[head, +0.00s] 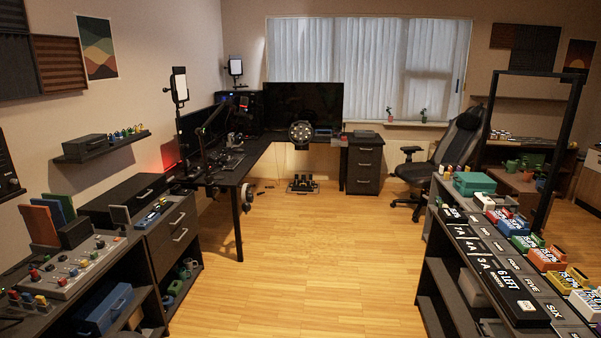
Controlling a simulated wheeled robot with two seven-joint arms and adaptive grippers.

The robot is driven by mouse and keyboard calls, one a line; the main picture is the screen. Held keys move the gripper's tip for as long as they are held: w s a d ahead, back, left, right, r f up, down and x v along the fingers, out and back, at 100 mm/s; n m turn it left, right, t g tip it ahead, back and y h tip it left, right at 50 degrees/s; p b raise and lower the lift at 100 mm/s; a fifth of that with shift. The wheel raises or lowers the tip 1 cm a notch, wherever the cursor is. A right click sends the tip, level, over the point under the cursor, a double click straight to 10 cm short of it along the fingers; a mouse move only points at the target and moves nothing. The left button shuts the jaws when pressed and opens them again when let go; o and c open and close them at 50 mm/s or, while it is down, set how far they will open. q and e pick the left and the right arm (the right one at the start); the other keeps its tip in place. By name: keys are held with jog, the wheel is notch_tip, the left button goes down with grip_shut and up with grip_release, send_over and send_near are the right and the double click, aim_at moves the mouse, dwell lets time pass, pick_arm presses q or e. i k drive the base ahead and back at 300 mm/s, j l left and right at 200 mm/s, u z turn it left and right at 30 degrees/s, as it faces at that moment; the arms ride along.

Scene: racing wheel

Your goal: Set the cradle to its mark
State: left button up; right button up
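I cannot make out for sure which thing is the cradle, and I see no mark for it that I can identify. A round black racing wheel (301,133) stands at the edge of the black L-shaped desk (232,175), in front of a dark monitor (318,101). A pedal set (302,184) is on the floor below the wheel. Neither of my grippers shows in the head view.
Open wooden floor (310,250) runs up the middle. A dark cabinet (175,236) and a console with knobs (75,268) are on the left. A labelled shelf unit (480,262) with several coloured boxes is on the right. An office chair (452,150) stands near the window.

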aim_at(239, 120)
jog(key=i, duration=7.75)
jog(key=i+l+u, duration=0.1)
jog(key=i+u, duration=0.3)
jog(key=i+l+u, duration=0.15)
jog(key=u, duration=0.25)
jog(key=i+l+u, duration=0.35)
jog(key=u, duration=2.7)
jog(key=i+j, duration=0.15)
